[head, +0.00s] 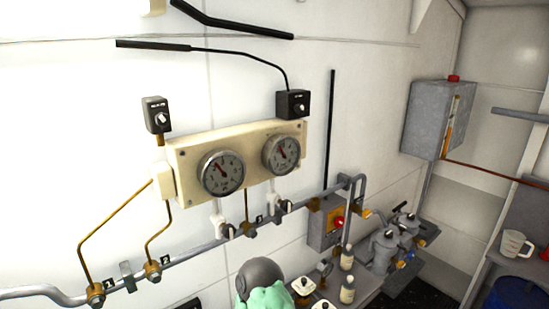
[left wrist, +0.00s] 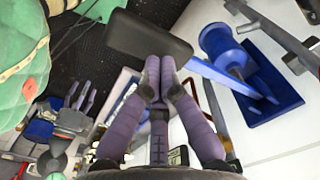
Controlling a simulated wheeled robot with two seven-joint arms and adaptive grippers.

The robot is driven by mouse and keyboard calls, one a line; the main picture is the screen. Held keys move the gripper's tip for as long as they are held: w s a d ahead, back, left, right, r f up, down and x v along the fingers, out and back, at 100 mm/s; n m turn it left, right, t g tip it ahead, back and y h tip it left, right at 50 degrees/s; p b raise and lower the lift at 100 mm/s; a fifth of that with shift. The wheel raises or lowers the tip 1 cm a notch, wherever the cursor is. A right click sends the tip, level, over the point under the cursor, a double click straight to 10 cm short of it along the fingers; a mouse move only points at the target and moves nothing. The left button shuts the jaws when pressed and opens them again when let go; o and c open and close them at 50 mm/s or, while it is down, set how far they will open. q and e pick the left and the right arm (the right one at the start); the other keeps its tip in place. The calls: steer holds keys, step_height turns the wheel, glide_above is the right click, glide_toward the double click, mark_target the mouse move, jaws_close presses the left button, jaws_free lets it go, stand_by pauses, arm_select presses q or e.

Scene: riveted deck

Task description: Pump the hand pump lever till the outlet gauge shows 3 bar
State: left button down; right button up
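In the left wrist view a blue hand pump (left wrist: 222,45) stands in a blue tray (left wrist: 285,98). A blue lever (left wrist: 222,78) runs from the tray to a black block-shaped grip (left wrist: 148,35). The purple fingers of my left gripper (left wrist: 158,78) come together at the grip's lower edge and appear closed on it; the contact is partly hidden. My right gripper (left wrist: 82,97) is at the left, fingers spread and empty. In the head view a left gauge (head: 222,173) and a right gauge (head: 282,154) have needles pointing up-left. Their numbers are too small to read.
The gauges sit on a cream panel (head: 190,150) above a grey pipe (head: 200,250) with valves. A grey cabinet (head: 432,120) hangs on the wall.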

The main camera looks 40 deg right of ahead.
arm_select(q)
steer(key=shift+f, duration=0.1)
stand_by(0.8)
step_height(320, 180, down, 12)
steer(key=b, duration=1)
step_height(320, 180, up, 12)
steer(key=p, duration=0.9)
steer(key=shift+p, duration=0.35)
stand_by(1.1)
steer(key=shift+r+p, duration=1.95)
steer(key=shift+r, duration=0.65)
steer(key=shift+f, duration=0.1)
